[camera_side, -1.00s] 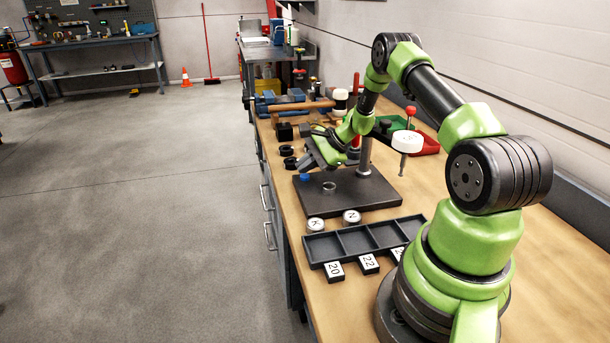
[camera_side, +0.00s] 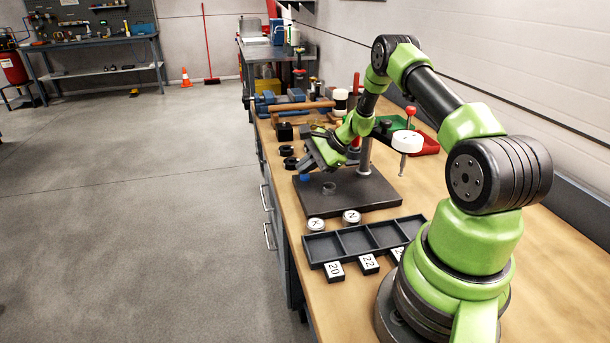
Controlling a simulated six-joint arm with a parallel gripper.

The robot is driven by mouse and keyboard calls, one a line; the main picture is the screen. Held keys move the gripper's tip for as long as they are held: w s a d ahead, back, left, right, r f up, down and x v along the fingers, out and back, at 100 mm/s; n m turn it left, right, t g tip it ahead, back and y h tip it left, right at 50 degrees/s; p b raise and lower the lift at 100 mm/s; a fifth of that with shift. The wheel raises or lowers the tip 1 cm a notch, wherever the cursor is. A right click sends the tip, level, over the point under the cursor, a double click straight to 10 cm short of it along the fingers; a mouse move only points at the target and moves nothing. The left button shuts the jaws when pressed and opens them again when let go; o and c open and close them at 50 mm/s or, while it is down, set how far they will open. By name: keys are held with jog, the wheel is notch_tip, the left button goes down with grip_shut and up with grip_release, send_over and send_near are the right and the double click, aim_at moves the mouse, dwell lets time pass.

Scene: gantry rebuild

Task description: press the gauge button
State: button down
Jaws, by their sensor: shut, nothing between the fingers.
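A dark rectangular base plate (camera_side: 352,194) with an upright grey post (camera_side: 365,157) stands on the bench.
Two silver weights (camera_side: 316,224) marked with letters stand before the plate, beside a black compartment tray (camera_side: 322,246) and numbered blocks (camera_side: 334,271). Black rings (camera_side: 287,150) lie left of my gripper. A red tray (camera_side: 430,146) and a green tray (camera_side: 392,123) are behind.

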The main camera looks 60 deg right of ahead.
aim_at(305, 177)
jog(key=shift+r, duration=0.2)
jog(key=shift+r, duration=3)
